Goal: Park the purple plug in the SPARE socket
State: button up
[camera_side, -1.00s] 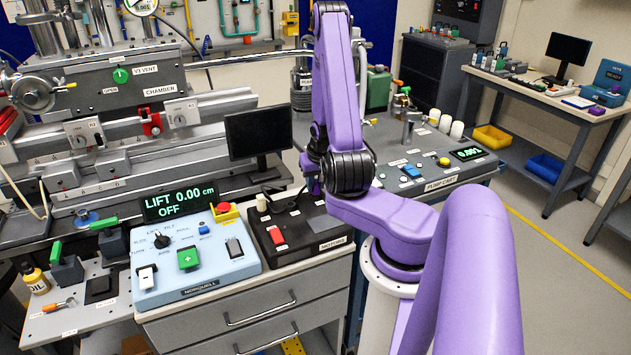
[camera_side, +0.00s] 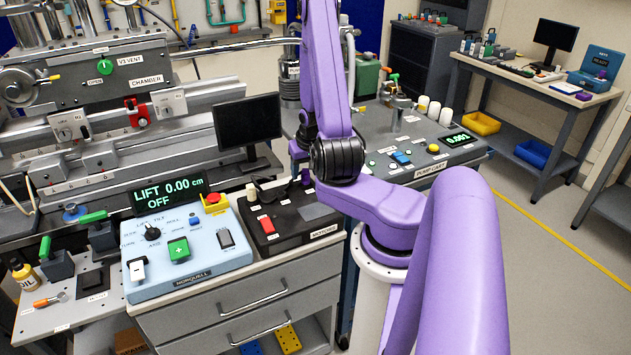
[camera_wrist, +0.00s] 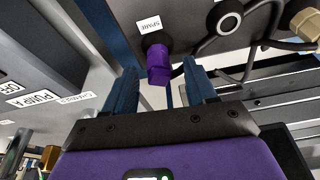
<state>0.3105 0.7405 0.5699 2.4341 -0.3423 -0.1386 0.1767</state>
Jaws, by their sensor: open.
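In the wrist view, the purple plug (camera_wrist: 158,72) sits at a dark round socket (camera_wrist: 155,41) on the grey panel. The SPARE label (camera_wrist: 148,24) is right beside this socket and reads upside down. The plug appears seated in it, but the contact is partly hidden by the plug body. My gripper (camera_wrist: 160,83) is open, with one blue finger on each side of the plug. Gaps show between the plug and both fingers.
In the wrist view, a round black fitting (camera_wrist: 226,19), dark cables and a tan connector (camera_wrist: 304,24) are to the right. In the side view, a monitor (camera_side: 247,122), the blue LIFT control box (camera_side: 185,250) and the pump cart (camera_side: 440,160) surround my arm.

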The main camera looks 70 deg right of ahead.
jog(key=shift+v, duration=1.15)
jog(key=shift+s+a, duration=1.25)
jog(key=shift+a, duration=0.25)
jog(key=shift+s+a, duration=1.3)
jog(key=shift+a, duration=0.25)
jog(key=shift+s+a, duration=1.25)
jog(key=shift+a, duration=0.25)
